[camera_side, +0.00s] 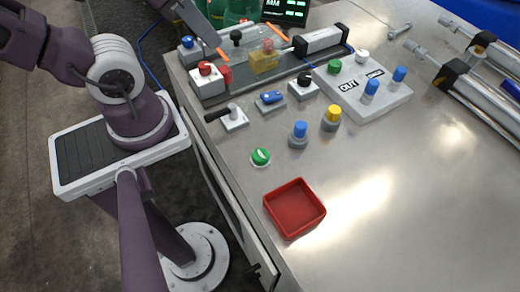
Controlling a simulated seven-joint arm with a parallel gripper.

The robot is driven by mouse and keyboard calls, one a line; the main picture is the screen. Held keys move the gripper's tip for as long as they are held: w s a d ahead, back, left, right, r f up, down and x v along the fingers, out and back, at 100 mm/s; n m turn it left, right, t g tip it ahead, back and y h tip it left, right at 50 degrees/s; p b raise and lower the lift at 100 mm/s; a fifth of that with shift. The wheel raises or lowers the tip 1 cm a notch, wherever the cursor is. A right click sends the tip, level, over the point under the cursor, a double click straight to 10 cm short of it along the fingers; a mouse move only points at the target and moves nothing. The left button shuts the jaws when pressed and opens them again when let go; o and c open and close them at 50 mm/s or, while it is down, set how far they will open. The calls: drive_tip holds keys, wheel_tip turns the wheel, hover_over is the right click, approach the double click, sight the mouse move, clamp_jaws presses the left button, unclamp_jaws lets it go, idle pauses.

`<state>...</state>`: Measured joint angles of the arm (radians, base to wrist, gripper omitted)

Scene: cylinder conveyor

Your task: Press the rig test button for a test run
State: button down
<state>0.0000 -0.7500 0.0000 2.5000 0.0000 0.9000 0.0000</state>
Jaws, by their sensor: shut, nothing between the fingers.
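Several push-button-like controls stand on the steel bench, and no label tells me which is the rig test button. A green round button (260,156) with a white mark sits on the bench behind the red tray. A red button (205,68) tops a white box at the rig's near left end. A blue button (187,42) and a black knob (236,36) are farther back.
A grey rig plate (240,82) carries a cylinder (320,38) and a yellow block (264,61). A lever switch (232,117), a blue rocker (270,97), loose pegs and an OUT block (385,104) stand nearby. A red tray (294,209) is in front. The right foreground is clear.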

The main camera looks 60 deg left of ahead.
idle(0.8)
drive_tip(key=m+g+y, duration=0.7)
drive_tip(key=y, duration=0.2)
hover_over(264, 158)
wheel_tip(264, 158, down, 6)
drive_tip(key=shift+r, duration=0.2)
drive_tip(key=shift+g, duration=0.3)
drive_tip(key=shift+f, duration=4.4)
drive_tip(key=shift+f, duration=0.4)
